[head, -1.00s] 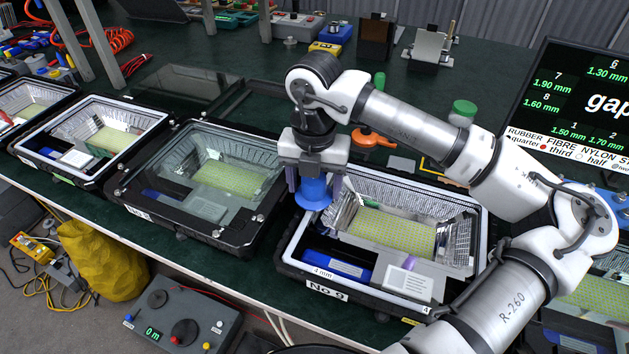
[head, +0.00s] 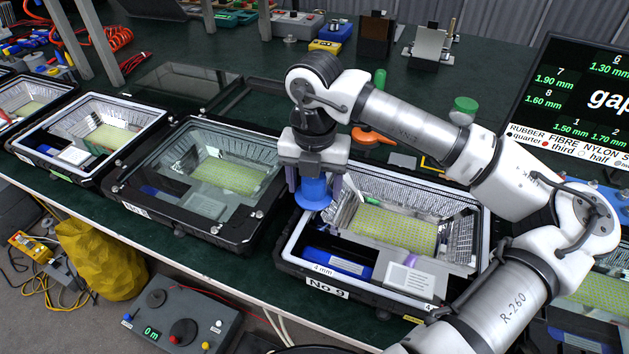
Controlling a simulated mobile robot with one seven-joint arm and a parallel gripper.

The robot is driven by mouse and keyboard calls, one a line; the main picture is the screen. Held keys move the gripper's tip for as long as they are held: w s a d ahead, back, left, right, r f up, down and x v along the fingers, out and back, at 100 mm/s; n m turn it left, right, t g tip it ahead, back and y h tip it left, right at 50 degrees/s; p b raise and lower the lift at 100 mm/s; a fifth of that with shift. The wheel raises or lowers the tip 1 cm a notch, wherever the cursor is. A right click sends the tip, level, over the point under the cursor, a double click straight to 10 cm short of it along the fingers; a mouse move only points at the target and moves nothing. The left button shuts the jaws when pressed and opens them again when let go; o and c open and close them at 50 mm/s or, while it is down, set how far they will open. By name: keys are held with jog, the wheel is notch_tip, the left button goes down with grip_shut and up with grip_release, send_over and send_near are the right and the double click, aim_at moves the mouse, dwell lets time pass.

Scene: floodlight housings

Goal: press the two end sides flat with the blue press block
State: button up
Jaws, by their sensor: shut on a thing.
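My gripper (head: 313,180) is shut on the blue press block (head: 313,194) and points downward. The block is at the left end of the open floodlight housing labelled No 9 (head: 328,291), over its left rim. Whether the block touches the housing cannot be told. The housing's right end side (head: 465,238) shows as a bright reflector wall, with nothing on it. The left end side is partly hidden by the block and gripper. A yellow-green LED panel (head: 395,226) lies in the middle of the housing.
A glass-covered housing (head: 205,178) stands close on the left, and more open housings (head: 95,135) beyond it. A gap display (head: 580,105) stands at the right. An orange tool (head: 372,138) and a green-capped jar (head: 464,110) lie behind. My arm spans the right side.

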jog(key=shift+r+p, duration=1.1)
jog(key=shift+r, duration=1.3)
jog(key=shift+r, duration=0.1)
jog(key=shift+r+p, duration=1.25)
jog(key=shift+r, duration=1.2)
